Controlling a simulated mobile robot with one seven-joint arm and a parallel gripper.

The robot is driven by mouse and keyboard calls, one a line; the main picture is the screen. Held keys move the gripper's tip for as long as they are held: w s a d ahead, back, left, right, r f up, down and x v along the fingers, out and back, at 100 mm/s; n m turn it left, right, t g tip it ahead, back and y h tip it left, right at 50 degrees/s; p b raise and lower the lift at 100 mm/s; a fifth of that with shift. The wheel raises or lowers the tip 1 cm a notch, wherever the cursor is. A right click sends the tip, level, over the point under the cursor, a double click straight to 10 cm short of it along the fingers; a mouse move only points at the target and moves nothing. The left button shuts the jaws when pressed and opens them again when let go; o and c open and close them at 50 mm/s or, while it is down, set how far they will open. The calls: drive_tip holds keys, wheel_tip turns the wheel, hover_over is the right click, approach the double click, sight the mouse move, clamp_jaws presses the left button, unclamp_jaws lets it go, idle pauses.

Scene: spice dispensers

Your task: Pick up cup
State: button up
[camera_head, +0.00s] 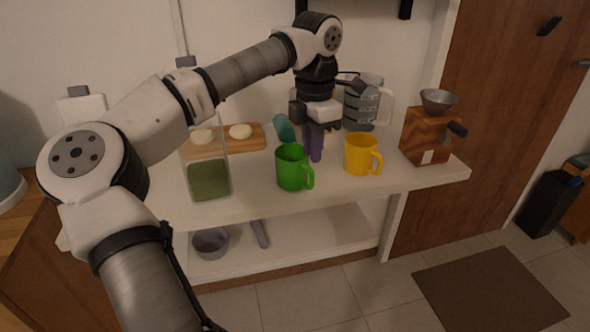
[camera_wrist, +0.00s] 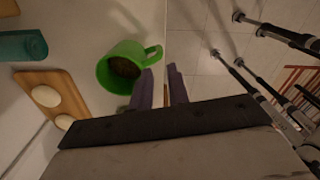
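A green cup (camera_head: 293,168) stands upright near the front edge of the counter, its handle to the right. It also shows in the wrist view (camera_wrist: 122,68), with something dark inside and its handle close to the fingertips. A yellow cup (camera_head: 359,155) stands to its right, handle to the right. My gripper (camera_head: 316,158) has dark purple fingers pointing down above the counter, between the two cups as seen in the head view. In the wrist view my gripper (camera_wrist: 160,72) shows a narrow gap between its fingers, with nothing held.
A dispenser with green contents (camera_head: 209,178) stands left of the green cup. Behind are a wooden board (camera_head: 258,143) with white round pieces, a teal object (camera_head: 284,130) and a measuring jug (camera_head: 360,108). A wooden grinder (camera_head: 420,138) stands at right. A shelf below holds a grey bowl (camera_head: 210,243).

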sight(312, 171)
wheel_tip(312, 171, down, 9)
drive_tip(key=shift+d+f+p, duration=0.1)
drive_tip(key=shift+p, duration=0.35)
clamp_jaws()
